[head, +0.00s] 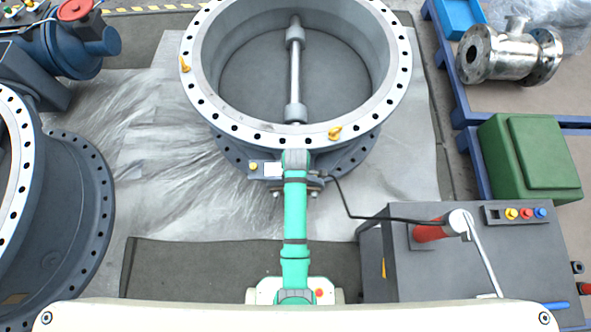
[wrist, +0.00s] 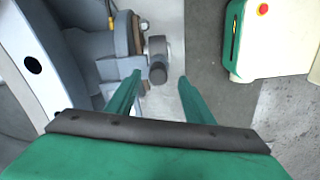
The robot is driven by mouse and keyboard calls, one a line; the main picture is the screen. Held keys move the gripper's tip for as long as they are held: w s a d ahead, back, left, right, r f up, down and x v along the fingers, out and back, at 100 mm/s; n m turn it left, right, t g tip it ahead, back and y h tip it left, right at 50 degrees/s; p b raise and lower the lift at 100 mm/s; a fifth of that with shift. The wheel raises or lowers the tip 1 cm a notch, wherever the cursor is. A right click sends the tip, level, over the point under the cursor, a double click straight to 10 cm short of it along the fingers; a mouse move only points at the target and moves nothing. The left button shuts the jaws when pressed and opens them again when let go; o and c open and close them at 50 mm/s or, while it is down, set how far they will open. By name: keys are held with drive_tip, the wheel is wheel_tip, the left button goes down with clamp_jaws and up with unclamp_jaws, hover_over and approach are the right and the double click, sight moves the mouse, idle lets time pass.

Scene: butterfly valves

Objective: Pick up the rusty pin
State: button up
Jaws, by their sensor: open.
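My gripper (wrist: 160,78) is open in the wrist view, its two green fingers apart. In the head view my green arm reaches to the near side of the large grey butterfly valve (head: 228,124), and my fingers are not clearly visible there. I cannot make out for certain which part is the rusty pin.
A grey machine cabinet (head: 450,270) with a crank handle stands right of my arm, a black cable running from it to the valve. A blue flanged pipe (head: 90,200) stands left. A green box (head: 528,158) is at right. Crumpled grey sheeting (head: 170,170) covers the floor.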

wheel_tip(320, 180, down, 4)
drive_tip(key=shift+w+f, duration=0.1)
drive_tip(key=shift+w, duration=0.05)
drive_tip(key=c, duration=1)
drive_tip(key=shift+c, duration=0.6)
drive_tip(key=shift+r, duration=0.2)
